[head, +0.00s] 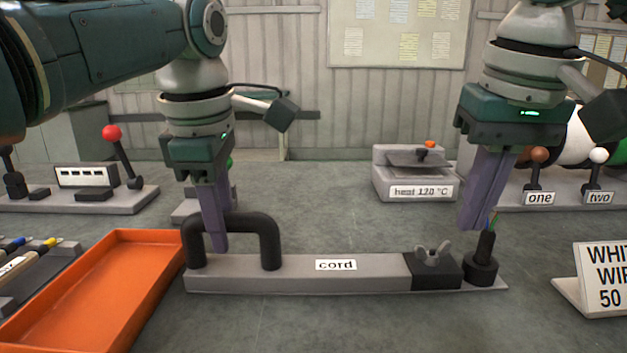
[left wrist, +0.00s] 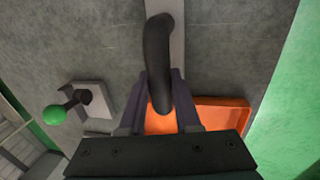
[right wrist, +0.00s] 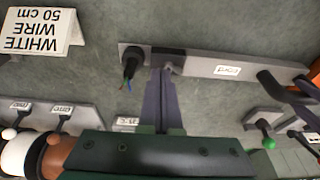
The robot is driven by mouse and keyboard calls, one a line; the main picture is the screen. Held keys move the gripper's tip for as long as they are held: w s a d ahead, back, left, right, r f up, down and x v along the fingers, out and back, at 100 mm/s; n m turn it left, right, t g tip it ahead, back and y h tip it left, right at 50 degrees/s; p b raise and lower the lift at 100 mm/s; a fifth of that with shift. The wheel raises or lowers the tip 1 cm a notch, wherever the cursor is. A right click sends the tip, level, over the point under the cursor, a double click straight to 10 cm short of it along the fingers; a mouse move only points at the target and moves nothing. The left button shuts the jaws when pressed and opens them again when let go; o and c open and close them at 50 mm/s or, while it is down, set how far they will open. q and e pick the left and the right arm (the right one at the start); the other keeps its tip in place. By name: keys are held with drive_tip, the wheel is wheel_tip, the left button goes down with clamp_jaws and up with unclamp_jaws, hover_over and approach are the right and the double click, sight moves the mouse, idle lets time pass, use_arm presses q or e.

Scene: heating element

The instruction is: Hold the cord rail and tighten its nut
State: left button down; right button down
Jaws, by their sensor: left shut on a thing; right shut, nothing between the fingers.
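The grey cord rail (head: 345,274) lies on the bench with a "cord" label. A black arched handle (head: 268,235) stands on its left end; it also shows in the left wrist view (left wrist: 158,45). My left gripper (head: 218,245) is shut on this handle, one finger on each side. The wing nut (head: 433,256) sits on a black block near the rail's right end. My right gripper (head: 474,222) is shut and empty, pointing down behind and right of the nut. In the right wrist view its tips (right wrist: 160,72) appear close to the wing nut (right wrist: 169,68); contact is unclear.
A black post (head: 482,268) with thin coloured wires stands at the rail's right end, close to my right gripper. An orange tray (head: 110,290) is at left. A heater (head: 413,178) and levers stand behind. A "WHITE WIRE" sign (head: 603,275) is at right.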

sight(432, 252)
drive_tip(key=shift+s+x, duration=0.2)
drive_tip(key=shift+x, duration=0.6)
drive_tip(key=shift+s+x, duration=0.2)
drive_tip(key=shift+x, duration=0.65)
drive_tip(key=shift+s+x, duration=0.2)
drive_tip(key=shift+x, duration=0.6)
drive_tip(key=shift+f, duration=0.15)
drive_tip(key=shift+w+a, duration=0.25)
drive_tip(key=shift+w, duration=0.3)
drive_tip(key=shift+s+a, duration=0.15)
drive_tip(key=shift+a, duration=0.4)
drive_tip(key=shift+a, duration=0.5)
drive_tip(key=shift+a, duration=0.15)
